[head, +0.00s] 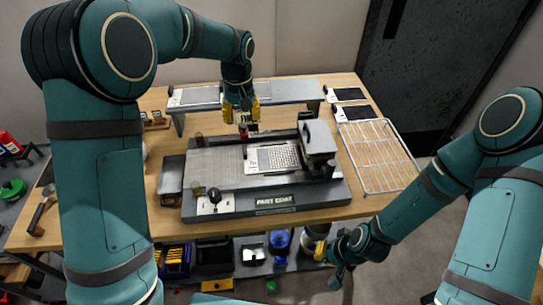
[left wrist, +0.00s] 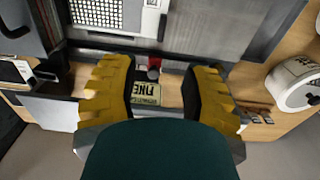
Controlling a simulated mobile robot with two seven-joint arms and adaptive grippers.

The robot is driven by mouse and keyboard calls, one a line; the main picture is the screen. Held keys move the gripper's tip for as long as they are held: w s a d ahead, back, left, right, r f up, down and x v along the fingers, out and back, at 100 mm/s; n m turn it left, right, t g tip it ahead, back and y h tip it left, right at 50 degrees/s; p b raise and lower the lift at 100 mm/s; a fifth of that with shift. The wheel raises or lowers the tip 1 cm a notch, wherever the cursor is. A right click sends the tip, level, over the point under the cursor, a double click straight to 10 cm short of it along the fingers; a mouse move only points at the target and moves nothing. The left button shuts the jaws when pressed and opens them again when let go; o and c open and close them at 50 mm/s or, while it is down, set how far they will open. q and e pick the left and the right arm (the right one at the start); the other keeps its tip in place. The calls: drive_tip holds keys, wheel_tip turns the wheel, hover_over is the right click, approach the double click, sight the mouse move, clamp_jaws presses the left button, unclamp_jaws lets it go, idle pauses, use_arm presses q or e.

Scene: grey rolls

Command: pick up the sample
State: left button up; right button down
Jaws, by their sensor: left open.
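My left gripper (head: 241,117) is open behind the coating machine (head: 287,200), pointing down. In the left wrist view its yellow fingers (left wrist: 162,75) stand apart with nothing gripped. Between and below them are a small red and black piece (left wrist: 154,65) and a pale label (left wrist: 146,96) with dark lettering. The red piece also shows under the gripper in the head view (head: 243,132). A white sheet with a grey grid (head: 270,158) lies on the machine bed. I cannot tell which thing is the sample. My right gripper (head: 340,275) is low, beyond the table's front edge, its fingers unclear.
A raised shelf (head: 290,90) runs along the back of the wooden table. A wire rack (head: 378,155) lies at the right, with dark and white cards (head: 350,112) behind it. A white roll (left wrist: 294,84) stands at right in the wrist view. Bins (head: 214,250) sit below the table.

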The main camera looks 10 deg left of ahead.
use_arm(q)
drive_tip(key=b, duration=0.2)
hover_over(245, 150)
wheel_tip(245, 150, down, 9)
drive_tip(key=shift+r, duration=0.15)
wheel_tip(245, 150, down, 5)
drive_tip(key=shift+f+b, duration=0.15)
drive_tip(key=shift+b, duration=0.4)
clamp_jaws()
